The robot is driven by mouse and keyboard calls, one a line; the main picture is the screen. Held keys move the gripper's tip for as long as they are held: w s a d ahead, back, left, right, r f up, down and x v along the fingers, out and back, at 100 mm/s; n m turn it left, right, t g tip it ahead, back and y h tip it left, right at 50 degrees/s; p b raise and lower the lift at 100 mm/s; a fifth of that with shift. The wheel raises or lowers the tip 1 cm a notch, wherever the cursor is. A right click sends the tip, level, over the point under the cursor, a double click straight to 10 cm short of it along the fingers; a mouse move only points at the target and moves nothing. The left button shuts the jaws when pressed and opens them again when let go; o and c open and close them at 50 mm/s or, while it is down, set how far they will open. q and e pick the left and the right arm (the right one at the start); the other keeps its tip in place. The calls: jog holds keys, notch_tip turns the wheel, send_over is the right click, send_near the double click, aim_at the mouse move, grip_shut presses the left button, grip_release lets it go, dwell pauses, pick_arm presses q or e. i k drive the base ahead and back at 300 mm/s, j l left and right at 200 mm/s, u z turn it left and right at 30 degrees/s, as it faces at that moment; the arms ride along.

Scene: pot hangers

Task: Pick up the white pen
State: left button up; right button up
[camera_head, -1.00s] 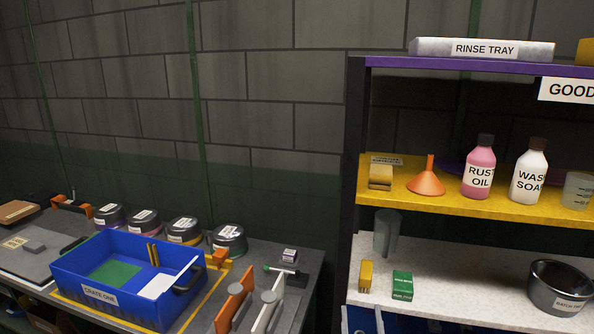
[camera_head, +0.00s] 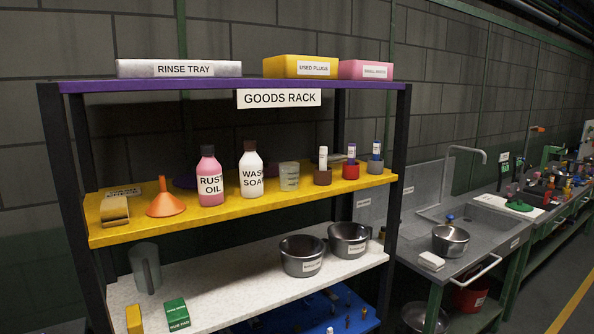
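On the yellow shelf of the goods rack, a slim white upright thing that looks like a pen (camera_head: 323,154) stands in a small brown holder (camera_head: 322,177). To its right, a red holder (camera_head: 350,171) and a grey holder (camera_head: 375,167) each hold a similar slim piece with a white label and a bluish or purplish top. The pieces are too small to make out in detail. Neither of my grippers is in view.
The yellow shelf (camera_head: 110,234) also bears a pink bottle (camera_head: 209,166), a white bottle (camera_head: 251,160), an orange funnel (camera_head: 165,205) and a clear beaker (camera_head: 289,176). Dark pots (camera_head: 301,263) stand on the white shelf below. A sink counter (camera_head: 428,226) lies right of the rack.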

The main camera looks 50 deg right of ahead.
aim_at(323, 151)
jog(key=z, duration=1.6)
